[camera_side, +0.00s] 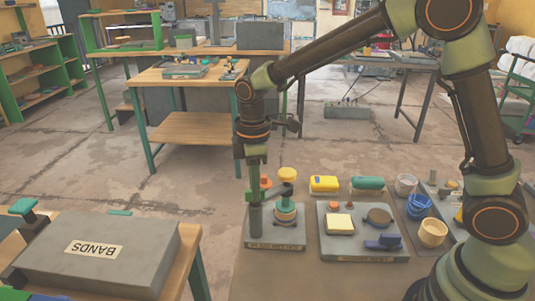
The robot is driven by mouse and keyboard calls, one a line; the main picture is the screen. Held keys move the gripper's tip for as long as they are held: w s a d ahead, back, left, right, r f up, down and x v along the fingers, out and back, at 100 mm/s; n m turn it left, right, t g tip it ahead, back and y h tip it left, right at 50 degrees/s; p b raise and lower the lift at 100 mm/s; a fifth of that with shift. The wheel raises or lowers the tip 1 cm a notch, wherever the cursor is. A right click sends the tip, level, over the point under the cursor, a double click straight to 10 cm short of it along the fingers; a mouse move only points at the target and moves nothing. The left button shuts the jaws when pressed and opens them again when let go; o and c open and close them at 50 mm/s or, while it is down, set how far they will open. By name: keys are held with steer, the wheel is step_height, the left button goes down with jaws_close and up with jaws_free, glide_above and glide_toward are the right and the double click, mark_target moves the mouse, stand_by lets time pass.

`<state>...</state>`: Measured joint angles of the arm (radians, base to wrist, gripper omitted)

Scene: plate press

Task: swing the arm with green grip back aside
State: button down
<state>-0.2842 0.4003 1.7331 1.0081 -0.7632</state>
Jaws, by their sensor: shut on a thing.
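My gripper (257,183) points down over the left station of the work table, at the left post (255,222). It is shut on the green grip, which is mostly hidden by the jaws. The dark swing arm (284,188) shows just right of the jaws, over a round pedestal with a teal band (285,207). The press base (276,239) is a grey plate with a label on its front edge. An orange piece (265,182) shows close behind the jaws. Whether the arm lies fully over the pedestal is hard to tell.
Right of it, a grey tray (363,248) holds a yellow block, a dark disc and a blue piece. Behind stand a yellow cup (287,173), a yellow box (323,184) and a green box (367,183). Bowls (432,233) stand farther right.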

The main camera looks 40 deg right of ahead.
steer(key=shift+n, duration=0.4)
steer(key=n, duration=0.6)
steer(key=shift+n, duration=0.3)
steer(key=n, duration=0.3)
steer(key=shift+n, duration=0.3)
steer(key=shift+r+n, duration=0.1)
steer(key=shift+n, duration=1.8)
steer(key=c, duration=0.8)
jaws_free()
steer(key=shift+c, duration=0.2)
